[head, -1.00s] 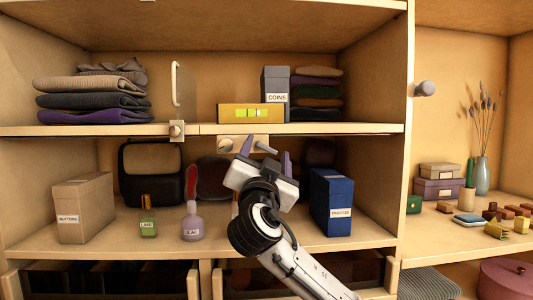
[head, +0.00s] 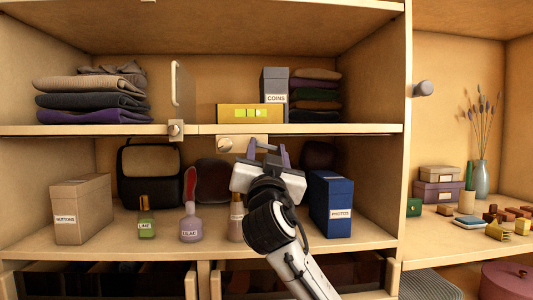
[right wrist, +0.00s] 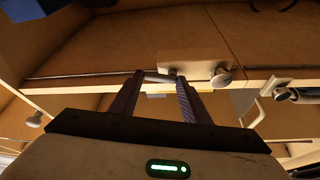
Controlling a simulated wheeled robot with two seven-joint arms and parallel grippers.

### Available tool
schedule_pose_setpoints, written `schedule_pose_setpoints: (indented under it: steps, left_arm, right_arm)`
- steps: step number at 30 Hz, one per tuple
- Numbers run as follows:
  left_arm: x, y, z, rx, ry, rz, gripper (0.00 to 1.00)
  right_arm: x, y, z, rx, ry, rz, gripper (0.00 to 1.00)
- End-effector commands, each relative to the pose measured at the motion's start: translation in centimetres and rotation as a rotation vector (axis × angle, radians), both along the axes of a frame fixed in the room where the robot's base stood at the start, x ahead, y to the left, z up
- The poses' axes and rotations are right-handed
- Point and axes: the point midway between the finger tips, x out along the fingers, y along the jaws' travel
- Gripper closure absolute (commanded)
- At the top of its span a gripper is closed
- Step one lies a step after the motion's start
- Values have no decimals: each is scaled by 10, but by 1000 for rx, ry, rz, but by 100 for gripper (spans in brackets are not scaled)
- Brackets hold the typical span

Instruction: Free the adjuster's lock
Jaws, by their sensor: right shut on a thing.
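The adjuster is a pale plate (head: 242,139) on the front edge of the middle shelf, with a round metal knob (head: 225,145) and a short grey lever (head: 266,146) to its right. My right gripper (head: 269,155) is at the lever, its two purple fingers on either side. In the right wrist view the lever (right wrist: 160,77) spans between the fingertips (right wrist: 161,83), and my gripper is shut on it. The plate (right wrist: 185,63) and knob (right wrist: 221,77) show just beyond the fingers. The arm hides part of the shelf below. My left gripper is not in view.
A yellow box (head: 224,114) and a coins box (head: 275,84) stand on the shelf above. Below are a blue photos box (head: 331,203), a lilac bottle (head: 191,225), a green bottle (head: 146,222) and a buttons box (head: 82,209). Another knob (head: 177,129) is left of the plate.

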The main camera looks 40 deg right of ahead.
Motion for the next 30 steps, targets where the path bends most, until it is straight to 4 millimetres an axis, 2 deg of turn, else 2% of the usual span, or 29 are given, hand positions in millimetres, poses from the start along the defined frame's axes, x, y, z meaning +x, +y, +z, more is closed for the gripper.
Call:
schedule_pose_setpoints:
  steps: [3,4,7,19,30]
  left_arm:
    - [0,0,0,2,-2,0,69]
    - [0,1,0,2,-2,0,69]
    - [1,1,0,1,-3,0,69]
    - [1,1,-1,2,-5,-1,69]
    - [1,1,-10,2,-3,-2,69]
  right_arm:
    - [0,0,0,-3,2,-3,80]
    - [0,0,0,-3,2,-3,56]
    - [0,0,0,-2,1,-3,39]
    - [-5,6,-4,0,0,1,39]
    - [-53,48,-31,2,0,3,39]
